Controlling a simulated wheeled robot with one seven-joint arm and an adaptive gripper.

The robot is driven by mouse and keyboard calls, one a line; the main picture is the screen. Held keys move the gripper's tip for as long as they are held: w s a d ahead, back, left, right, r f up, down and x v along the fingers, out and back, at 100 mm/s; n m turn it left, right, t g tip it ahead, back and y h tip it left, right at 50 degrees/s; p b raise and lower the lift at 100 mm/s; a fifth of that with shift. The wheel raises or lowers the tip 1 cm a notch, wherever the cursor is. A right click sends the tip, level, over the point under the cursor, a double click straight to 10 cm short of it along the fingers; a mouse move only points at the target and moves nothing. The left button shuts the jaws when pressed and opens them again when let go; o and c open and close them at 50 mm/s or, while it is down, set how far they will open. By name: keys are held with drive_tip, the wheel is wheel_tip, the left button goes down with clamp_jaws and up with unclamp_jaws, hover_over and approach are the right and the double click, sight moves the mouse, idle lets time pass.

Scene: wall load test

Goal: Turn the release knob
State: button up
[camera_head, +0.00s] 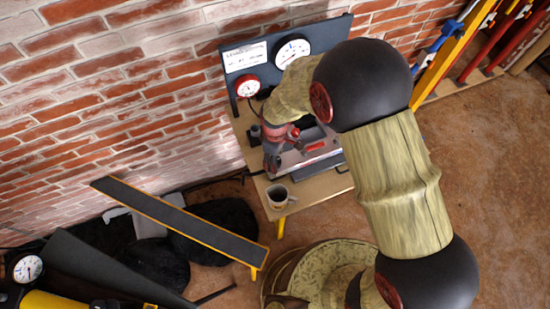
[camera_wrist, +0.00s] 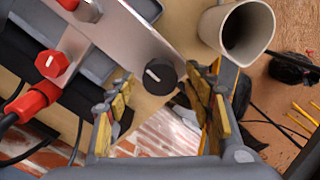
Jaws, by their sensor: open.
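A round black knob (camera_wrist: 160,76) with a white pointer line sits at the edge of a grey metal plate (camera_wrist: 130,32) in the wrist view. A red knob (camera_wrist: 52,64) with a white mark is farther left on the same plate. I cannot tell from labels which one is the release knob. My gripper (camera_wrist: 164,88) is open, with yellow-padded fingers on either side of the black knob in the picture. No contact with it shows. In the head view my gripper (camera_head: 274,152) is over the bench, and my arm hides part of the equipment.
A mug (camera_head: 278,195) stands on the bench near my gripper and also shows in the wrist view (camera_wrist: 236,30). A gauge panel (camera_head: 262,55) rises behind the bench. A red connector with black cables (camera_wrist: 30,103) lies left. A narrow sloping board (camera_head: 180,220) is at the left.

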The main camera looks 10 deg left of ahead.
wheel_tip(320, 180, up, 12)
drive_tip(key=shift+f, duration=0.2)
idle(0.4)
drive_tip(key=s+d+r+m+t+b, duration=0.2)
drive_tip(key=s+d+r+m, duration=0.2)
drive_tip(key=d, duration=0.5)
drive_tip(key=s+d+r+m+t+b, duration=0.1)
drive_tip(key=s+d+r+m+b, duration=0.1)
drive_tip(key=s+d+r+m, duration=0.3)
drive_tip(key=s+d+r+m+t+b, duration=0.1)
drive_tip(key=s+d+r+m, duration=0.4)
drive_tip(key=d+r, duration=0.6)
drive_tip(key=shift+d+r+m+t+b, duration=0.2)
drive_tip(key=shift+d+m+t+b, duration=0.2)
drive_tip(key=shift+d+m+t, duration=0.35)
drive_tip(key=shift+s, duration=0.1)
drive_tip(key=shift+c, duration=0.7)
idle(0.9)
